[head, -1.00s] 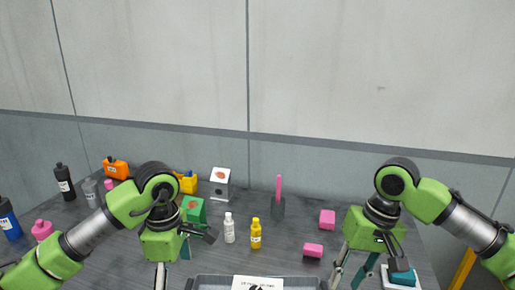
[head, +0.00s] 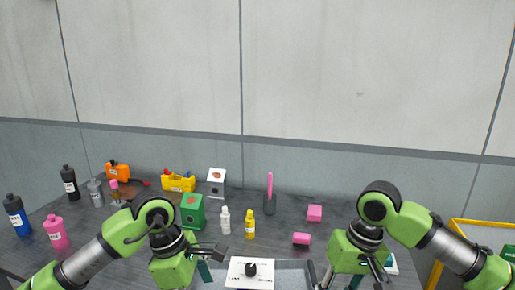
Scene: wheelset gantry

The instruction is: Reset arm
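My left gripper (head: 208,262) hangs at the lower left of centre, over the front part of the dark table. One finger spreads out to the right; the other is mostly cut off by the picture's lower edge. It appears open, and I see nothing held. My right gripper (head: 348,278) points down at the lower right of centre. Its fingers are spread apart, with their tips near or below the lower edge. It looks open and empty. A white card with a black knob (head: 251,270) lies between the two grippers.
A grey tray (head: 293,270) is at the front centre. A yellow-framed bin (head: 482,222) is at right. The table's back right is clear.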

